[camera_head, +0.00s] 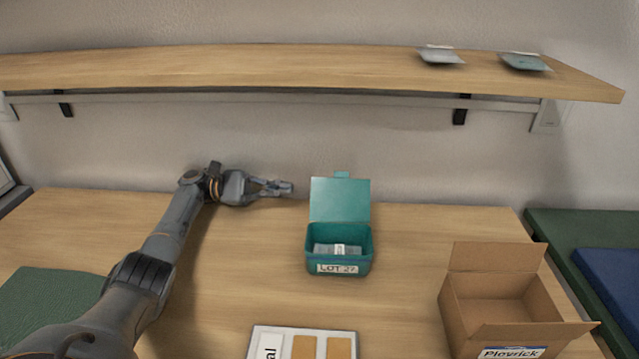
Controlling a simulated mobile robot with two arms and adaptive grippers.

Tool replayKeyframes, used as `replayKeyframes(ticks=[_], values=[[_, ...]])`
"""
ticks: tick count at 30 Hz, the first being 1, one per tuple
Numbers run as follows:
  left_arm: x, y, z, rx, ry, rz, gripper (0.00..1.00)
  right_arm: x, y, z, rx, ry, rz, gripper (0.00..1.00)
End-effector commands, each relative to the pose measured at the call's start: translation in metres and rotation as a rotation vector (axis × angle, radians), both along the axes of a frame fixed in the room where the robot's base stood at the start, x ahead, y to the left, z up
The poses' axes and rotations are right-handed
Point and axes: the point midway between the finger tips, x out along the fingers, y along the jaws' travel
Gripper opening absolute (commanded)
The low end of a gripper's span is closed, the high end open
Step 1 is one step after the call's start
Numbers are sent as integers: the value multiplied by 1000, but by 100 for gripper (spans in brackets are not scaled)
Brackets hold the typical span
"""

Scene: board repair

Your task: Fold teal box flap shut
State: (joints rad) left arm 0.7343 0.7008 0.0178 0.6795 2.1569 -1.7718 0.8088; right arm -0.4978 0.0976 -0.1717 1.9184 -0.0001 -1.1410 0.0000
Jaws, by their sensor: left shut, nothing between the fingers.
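The teal box (318,259) stands on the table near its middle, with a "LOT 27" label on its front. Its flap (340,200) stands up at the back, hinged open, with a small tab on top. Some grey packets (325,248) lie inside the box. My left gripper (287,188) is shut and empty, to the left of the raised flap and apart from it, near the table's back edge. My right gripper is not in view.
A tray (258,329) with tan pieces lies at the front middle. A wooden shelf (270,68) holding two packets runs above the table. A green mat (45,300) lies at left.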

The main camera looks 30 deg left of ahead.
Motion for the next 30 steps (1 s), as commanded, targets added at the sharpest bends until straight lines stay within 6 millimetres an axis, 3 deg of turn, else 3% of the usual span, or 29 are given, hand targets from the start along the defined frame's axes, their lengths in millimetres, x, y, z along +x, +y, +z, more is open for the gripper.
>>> replayKeyframes(ticks=[5, 21, 30], values=[[5, -26, 7, -61, -48, -57, 0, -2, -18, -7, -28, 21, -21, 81], [26, -104, 22, -64, -46, -58, 0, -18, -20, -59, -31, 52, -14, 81], [31, -117, 24, -64, -44, -56, 0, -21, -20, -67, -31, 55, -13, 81]])
